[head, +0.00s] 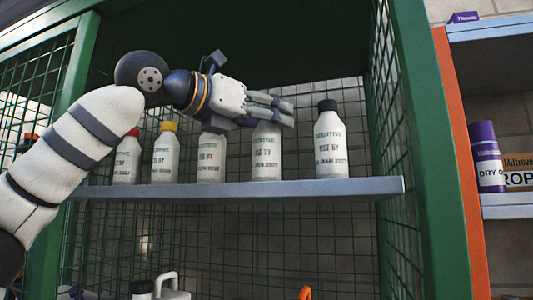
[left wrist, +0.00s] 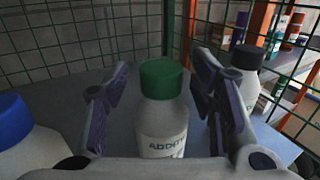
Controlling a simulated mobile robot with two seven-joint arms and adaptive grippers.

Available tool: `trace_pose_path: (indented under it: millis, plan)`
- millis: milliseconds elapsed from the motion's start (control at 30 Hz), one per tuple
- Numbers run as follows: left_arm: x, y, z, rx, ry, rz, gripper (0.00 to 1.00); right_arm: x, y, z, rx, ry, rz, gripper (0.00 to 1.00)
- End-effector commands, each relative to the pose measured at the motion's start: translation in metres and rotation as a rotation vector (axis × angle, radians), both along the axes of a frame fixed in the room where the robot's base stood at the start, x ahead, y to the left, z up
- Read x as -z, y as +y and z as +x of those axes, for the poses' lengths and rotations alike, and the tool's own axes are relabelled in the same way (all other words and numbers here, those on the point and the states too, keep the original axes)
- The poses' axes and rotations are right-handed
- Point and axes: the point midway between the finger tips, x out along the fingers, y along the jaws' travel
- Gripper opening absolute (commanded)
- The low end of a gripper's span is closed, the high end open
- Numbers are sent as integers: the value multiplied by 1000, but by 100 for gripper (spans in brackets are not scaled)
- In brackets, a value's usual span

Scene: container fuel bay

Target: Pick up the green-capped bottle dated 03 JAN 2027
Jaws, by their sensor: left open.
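The green-capped bottle (left wrist: 162,115) stands upright on the shelf, its white body and part of its label showing in the left wrist view. In the head view its white body (head: 266,155) shows, but my gripper hides its cap, and the date is too small to read surely. My left gripper (head: 284,110) is open and empty, its fingers on either side of the green-capped bottle near cap height. Contact cannot be told. My right gripper is out of view.
The blue-capped bottle (left wrist: 15,140) is close on the left, the black-capped bottle (head: 328,145) on the right. Yellow-capped (head: 165,158) and red-capped (head: 126,160) bottles stand farther left on the shelf (head: 240,189). Green mesh walls (head: 388,110) enclose the bay.

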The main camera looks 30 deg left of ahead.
Motion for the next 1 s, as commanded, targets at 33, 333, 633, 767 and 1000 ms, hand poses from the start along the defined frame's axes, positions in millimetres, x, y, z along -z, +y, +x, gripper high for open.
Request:
trace_pose_path:
  millis: [33,333,633,767,1000]
  plan:
    - [0,0,0,0,0,0,49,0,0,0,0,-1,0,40]
    - [0,0,0,0,0,0,0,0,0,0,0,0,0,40]
    - [-2,0,-1,0,-1,1,0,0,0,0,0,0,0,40]
    - [-14,-1,-1,1,-3,-1,0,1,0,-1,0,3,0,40]
    - [-73,3,-35,2,-10,-2,0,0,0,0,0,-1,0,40]
